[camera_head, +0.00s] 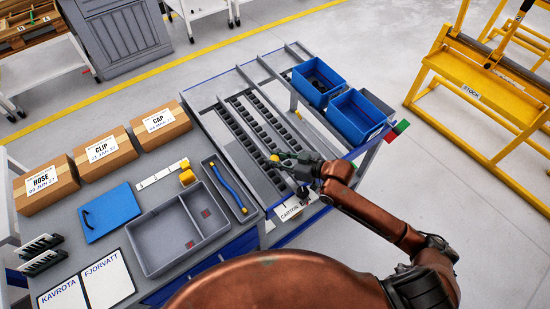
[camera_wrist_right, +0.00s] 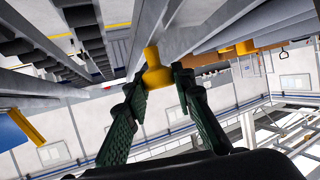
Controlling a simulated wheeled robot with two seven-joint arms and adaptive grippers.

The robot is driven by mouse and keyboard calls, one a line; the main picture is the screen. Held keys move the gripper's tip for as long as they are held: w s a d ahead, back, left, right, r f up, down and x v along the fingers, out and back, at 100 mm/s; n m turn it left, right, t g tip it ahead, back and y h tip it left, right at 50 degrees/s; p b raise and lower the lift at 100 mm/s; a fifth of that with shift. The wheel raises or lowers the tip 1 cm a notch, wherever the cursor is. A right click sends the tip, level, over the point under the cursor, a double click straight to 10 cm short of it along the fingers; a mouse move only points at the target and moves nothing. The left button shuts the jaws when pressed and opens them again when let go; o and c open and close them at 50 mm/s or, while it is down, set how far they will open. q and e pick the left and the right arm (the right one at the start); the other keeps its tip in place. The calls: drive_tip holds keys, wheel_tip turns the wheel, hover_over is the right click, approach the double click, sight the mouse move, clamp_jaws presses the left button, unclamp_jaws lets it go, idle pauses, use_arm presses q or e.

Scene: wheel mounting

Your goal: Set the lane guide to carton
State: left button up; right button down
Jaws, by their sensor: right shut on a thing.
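The roller stand (camera_head: 207,118) carries grey lanes with rows of dark rollers (camera_head: 255,130). A yellow knob (camera_head: 274,158) shows over the lanes; in the right wrist view the knob (camera_wrist_right: 154,72) sits against a long grey rail (camera_wrist_right: 190,30), which looks like the lane guide. My right gripper (camera_head: 285,159) reaches in from the right and is shut on the knob, its green-black fingers on either side. A white CARTON label (camera_head: 290,212) is on the stand's near edge. The arm and gripper hide part of the lanes. My left gripper is not in view.
Two blue bins (camera_head: 318,82) (camera_head: 357,117) stand on the stand's right side. To the left, a bench holds a grey divided tray (camera_head: 152,247), a blue board (camera_head: 110,213) and cartons marked HOSE (camera_head: 45,187), CLIP (camera_head: 103,153) and CAP (camera_head: 160,127). A yellow rack (camera_head: 480,75) stands far right.

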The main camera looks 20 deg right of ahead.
drive_tip(key=a+p, duration=0.1)
drive_tip(key=a, duration=0.1)
drive_tip(key=s+a+p, duration=0.1)
drive_tip(key=a+p, duration=0.1)
drive_tip(key=s+a+p, duration=0.1)
drive_tip(key=a, duration=0.1)
drive_tip(key=shift+s+a+r, duration=0.1)
drive_tip(key=shift+r, duration=0.05)
drive_tip(key=shift+s+a, duration=0.1)
drive_tip(key=shift+a, duration=0.1)
drive_tip(key=c, duration=1.6)
unclamp_jaws()
drive_tip(key=shift+a, duration=0.15)
drive_tip(key=shift+s+d, duration=0.1)
drive_tip(key=shift+d, duration=0.1)
drive_tip(key=v, duration=1.1)
drive_tip(key=shift+s+d, duration=0.25)
drive_tip(key=shift+s, duration=0.05)
